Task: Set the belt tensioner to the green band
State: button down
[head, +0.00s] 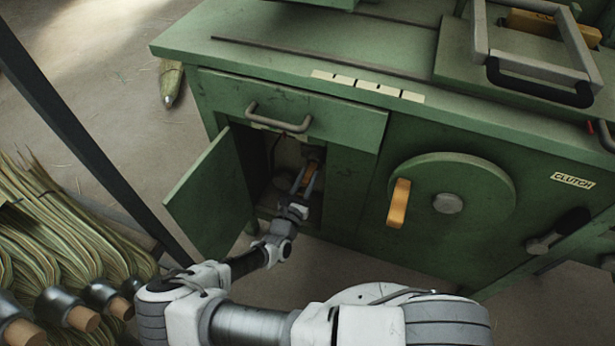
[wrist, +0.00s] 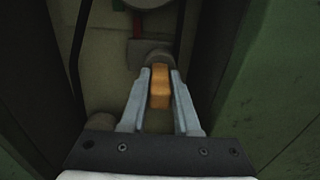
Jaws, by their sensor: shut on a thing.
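My gripper (head: 305,182) reaches through the open door of the green cabinet. Its two fingers (wrist: 160,88) are shut on an orange handle in the wrist view (wrist: 160,90); the handle also shows in the head view (head: 309,172). The handle joins a dark rounded hub (wrist: 152,56) just beyond the fingertips. A small patch of green (wrist: 139,20) and a red part (wrist: 134,50) show behind and to the left of the hub. I cannot make out a pointer against the green. Dark belt-like strips run on both sides inside the compartment.
The open cabinet door (head: 212,198) stands left of my arm. A drawer with a grey handle (head: 280,120) is above the opening. A green wheel with an orange grip (head: 399,203) is to the right, by a CLUTCH label (head: 573,180). Broom bundles (head: 45,235) are at the left.

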jog(key=a, duration=0.1)
jog(key=w+a, duration=0.1)
jog(key=a, duration=0.1)
dwell(0.4)
jog(key=c, duration=0.6)
grip_release()
jog(key=shift+c, duration=0.2)
jog(key=p+v, duration=0.3)
jog(key=v, duration=1.4)
jog(key=shift+s+p, duration=0.2)
jog(key=shift+p, duration=0.15)
